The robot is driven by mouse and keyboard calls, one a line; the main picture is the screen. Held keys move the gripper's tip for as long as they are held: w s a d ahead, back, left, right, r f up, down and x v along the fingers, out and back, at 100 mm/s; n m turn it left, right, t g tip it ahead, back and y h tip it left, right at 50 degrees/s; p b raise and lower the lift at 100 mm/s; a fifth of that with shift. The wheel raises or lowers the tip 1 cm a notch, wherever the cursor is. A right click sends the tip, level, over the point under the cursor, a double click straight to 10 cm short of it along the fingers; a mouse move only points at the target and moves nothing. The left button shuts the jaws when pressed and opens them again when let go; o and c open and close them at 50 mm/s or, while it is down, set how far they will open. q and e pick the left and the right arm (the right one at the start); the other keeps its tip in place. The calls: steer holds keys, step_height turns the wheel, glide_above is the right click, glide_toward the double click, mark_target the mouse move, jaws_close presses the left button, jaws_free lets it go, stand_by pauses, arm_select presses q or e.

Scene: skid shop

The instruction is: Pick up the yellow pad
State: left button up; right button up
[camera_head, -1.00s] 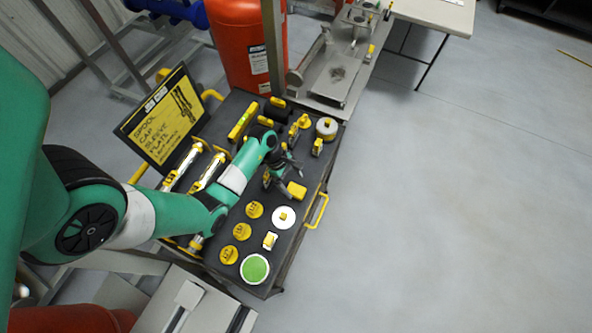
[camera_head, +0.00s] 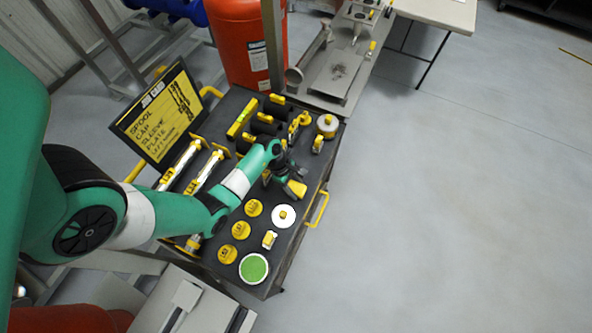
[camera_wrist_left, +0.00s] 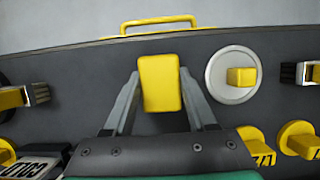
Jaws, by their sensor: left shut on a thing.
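The yellow pad (camera_head: 296,188) is a small block near the right edge of the dark cart top. My left gripper (camera_head: 291,181) is shut on it, and its arm comes in from the left. In the left wrist view the yellow pad (camera_wrist_left: 159,82) stands between the two grey fingers, one at each side. I cannot tell whether the pad is clear of the cart top. My right gripper is not in view.
The cart top (camera_head: 285,248) holds a white disc with a yellow knob (camera_head: 284,215), several yellow round caps and a green disc (camera_head: 254,268). A job card board (camera_head: 157,115) stands at the back left. The floor at the right is clear.

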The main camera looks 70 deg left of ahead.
mark_target(300, 190)
arm_select(q)
steer(key=shift+c, duration=0.4)
steer(key=shift+r+p, duration=0.3)
steer(key=shift+r, duration=0.2)
step_height(300, 190, up, 3)
steer(key=shift+f+p, duration=0.1)
steer(key=shift+p, duration=0.65)
steer(key=s+d+r+p, duration=0.5)
steer(key=d+r, duration=0.4)
steer(key=d, duration=0.3)
steer(key=shift+s+d, duration=0.25)
steer(key=shift+s, duration=0.45)
steer(key=shift+r, duration=0.1)
